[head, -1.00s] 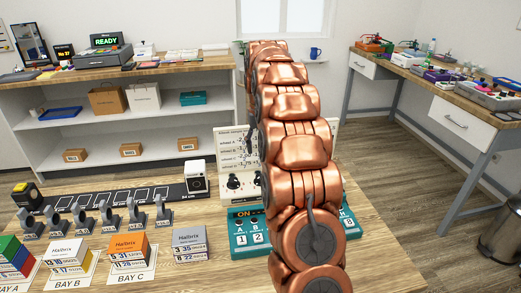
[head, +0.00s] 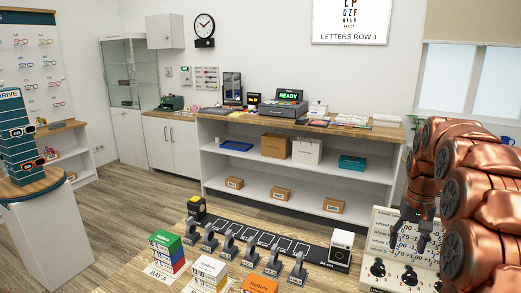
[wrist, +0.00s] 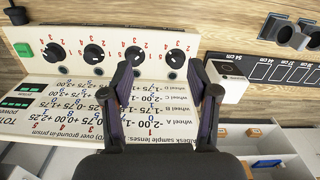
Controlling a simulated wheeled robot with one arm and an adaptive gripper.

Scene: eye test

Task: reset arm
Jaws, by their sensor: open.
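My copper-coloured arm (head: 468,200) is folded at the right of the head view, with its near links covering part of the scene. My gripper (head: 410,246) hangs down in front of the cream dial panel (head: 378,248) at lower right. In the wrist view my gripper (wrist: 160,80) shows two dark fingers apart with nothing between them. Below and beyond them lies the dial panel (wrist: 100,76) with several black knobs and printed lens text. The gripper is apart from the knobs in the wrist view; its exact height is unclear.
A white box-shaped device (head: 341,247) stands on the black ruler strip (head: 262,240), also near the right finger in the wrist view (wrist: 228,80). Grey lens stands (head: 250,250) and stacked boxes (head: 166,250) are left on the table. White shelves (head: 240,172) stand behind.

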